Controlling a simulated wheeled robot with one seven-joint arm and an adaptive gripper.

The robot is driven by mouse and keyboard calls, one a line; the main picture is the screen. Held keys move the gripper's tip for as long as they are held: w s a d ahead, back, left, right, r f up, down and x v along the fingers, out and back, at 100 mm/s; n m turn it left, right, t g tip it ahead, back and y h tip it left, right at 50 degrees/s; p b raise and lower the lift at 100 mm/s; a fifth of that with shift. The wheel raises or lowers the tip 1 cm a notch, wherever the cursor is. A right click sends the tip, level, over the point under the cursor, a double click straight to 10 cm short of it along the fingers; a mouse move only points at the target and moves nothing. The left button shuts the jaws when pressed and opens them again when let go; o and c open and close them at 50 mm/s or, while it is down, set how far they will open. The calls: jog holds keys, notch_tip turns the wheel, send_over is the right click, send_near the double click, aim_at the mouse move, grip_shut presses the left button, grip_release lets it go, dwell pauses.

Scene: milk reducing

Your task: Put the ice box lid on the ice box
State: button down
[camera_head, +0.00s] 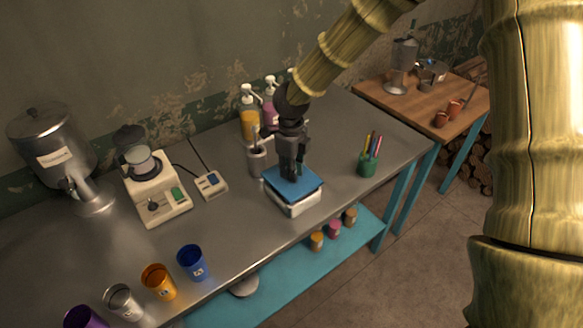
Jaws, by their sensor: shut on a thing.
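The ice box (300,207) is a low white box near the front edge of the metal table. The blue ice box lid (309,189) lies over its top, roughly lined up with it. My gripper (290,178) comes down from above and is shut on the lid near its middle. The fingertips are small and dark here, so the exact grip is hard to see. I cannot tell whether the lid is fully seated or slightly above the box.
A green cup with pens (367,165) stands right of the box. A grey holder (257,162) and pump bottles (249,124) stand behind. A white machine (158,193) and coloured cups (192,262) are to the left. A wooden table (411,103) stands at the back right.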

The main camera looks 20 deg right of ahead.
jog(key=shift+f, duration=0.25)
jog(key=shift+f, duration=0.6)
jog(key=c, duration=1.3)
grip_release()
jog(key=shift+c, duration=0.2)
jog(key=shift+r, duration=0.1)
notch_tip(320, 180, up, 13)
jog(key=b, duration=0.2)
